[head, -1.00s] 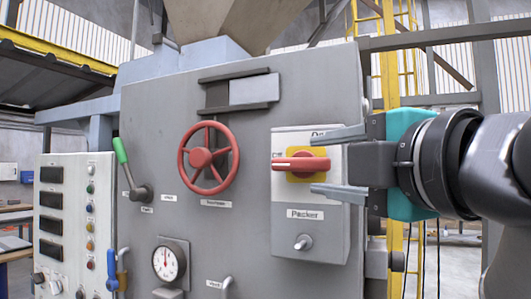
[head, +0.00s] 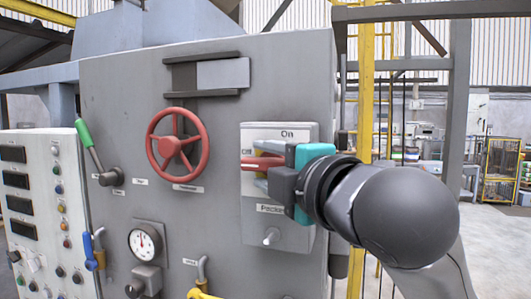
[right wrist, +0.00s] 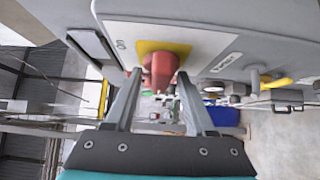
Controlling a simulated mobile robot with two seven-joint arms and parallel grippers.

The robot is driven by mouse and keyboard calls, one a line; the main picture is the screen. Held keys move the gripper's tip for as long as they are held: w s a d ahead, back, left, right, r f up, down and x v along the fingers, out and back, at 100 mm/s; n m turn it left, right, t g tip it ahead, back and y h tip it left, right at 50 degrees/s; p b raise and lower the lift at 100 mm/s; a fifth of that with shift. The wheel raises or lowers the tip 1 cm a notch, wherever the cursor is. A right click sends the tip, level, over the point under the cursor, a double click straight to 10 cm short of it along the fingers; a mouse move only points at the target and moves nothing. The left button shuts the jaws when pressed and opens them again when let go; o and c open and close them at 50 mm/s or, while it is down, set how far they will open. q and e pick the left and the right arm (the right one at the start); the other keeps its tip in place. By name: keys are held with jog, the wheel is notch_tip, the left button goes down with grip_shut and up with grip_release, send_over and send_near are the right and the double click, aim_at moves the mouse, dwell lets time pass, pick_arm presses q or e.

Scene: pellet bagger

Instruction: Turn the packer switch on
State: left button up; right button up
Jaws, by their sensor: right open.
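The packer switch is a red rotary handle (head: 262,162) on a yellow plate, on the front of a grey box (head: 290,235) labelled Packer. "On" is printed above it and "Off" to its left. The handle lies horizontal, with its end toward "Off". My right gripper (head: 259,168) comes in from the right, open, one finger above the handle and one below. In the right wrist view the red handle (right wrist: 160,68) sits between the two spread fingertips (right wrist: 160,76). Whether a finger touches it I cannot tell. The gripper partly hides the plate. My left gripper is not in view.
The floor (head: 490,235) at right is open.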

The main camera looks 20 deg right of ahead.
dwell(0.3)
grip_shut()
dwell(0.3)
jog(key=shift+w, duration=0.1)
